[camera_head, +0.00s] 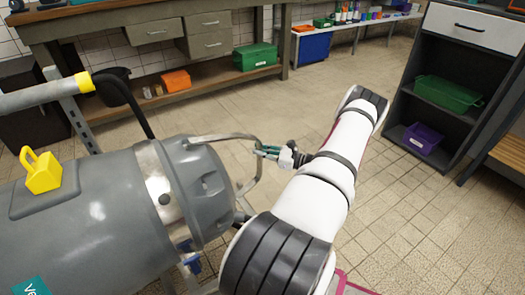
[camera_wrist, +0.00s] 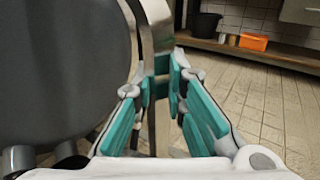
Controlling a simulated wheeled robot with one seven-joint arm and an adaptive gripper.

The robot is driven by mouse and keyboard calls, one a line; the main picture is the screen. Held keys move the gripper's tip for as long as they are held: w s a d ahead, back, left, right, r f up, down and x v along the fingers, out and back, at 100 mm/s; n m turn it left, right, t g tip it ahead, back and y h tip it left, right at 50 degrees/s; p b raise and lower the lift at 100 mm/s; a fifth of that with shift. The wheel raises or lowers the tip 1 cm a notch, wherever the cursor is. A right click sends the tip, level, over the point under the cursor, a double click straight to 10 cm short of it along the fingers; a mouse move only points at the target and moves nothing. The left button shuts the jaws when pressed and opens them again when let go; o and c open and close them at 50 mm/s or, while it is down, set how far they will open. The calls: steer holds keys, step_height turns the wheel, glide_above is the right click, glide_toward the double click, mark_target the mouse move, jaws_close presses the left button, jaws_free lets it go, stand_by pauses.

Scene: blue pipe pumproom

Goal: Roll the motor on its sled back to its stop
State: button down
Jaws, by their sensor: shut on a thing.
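The grey motor (camera_head: 80,225) lies on its side at the left in the head view, with a yellow lifting lug (camera_head: 41,171) on top. A bent metal handle (camera_head: 222,138) loops out from its ribbed end cap (camera_head: 203,187). My gripper (camera_head: 268,152) is at the far side of this loop. In the wrist view my gripper (camera_wrist: 163,85) has its teal pads closed around the handle bar (camera_wrist: 149,40), and the grey motor end (camera_wrist: 65,70) fills the left. The sled under the motor is mostly hidden.
A workbench (camera_head: 140,15) with drawers stands behind, with a green box (camera_head: 255,56) and an orange box (camera_head: 176,80) on its lower shelf. A dark shelf unit (camera_head: 455,75) stands at the right. Tiled floor (camera_head: 420,215) is open at the right.

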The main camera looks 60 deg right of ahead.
steer(key=shift+w+d+r, duration=0.15)
steer(key=shift+d+r, duration=0.15)
steer(key=shift+d, duration=0.3)
steer(key=c, duration=1.6)
jaws_free()
steer(key=shift+f, duration=0.15)
steer(key=shift+a, duration=0.1)
steer(key=s, duration=1.2)
steer(key=shift+d, duration=0.25)
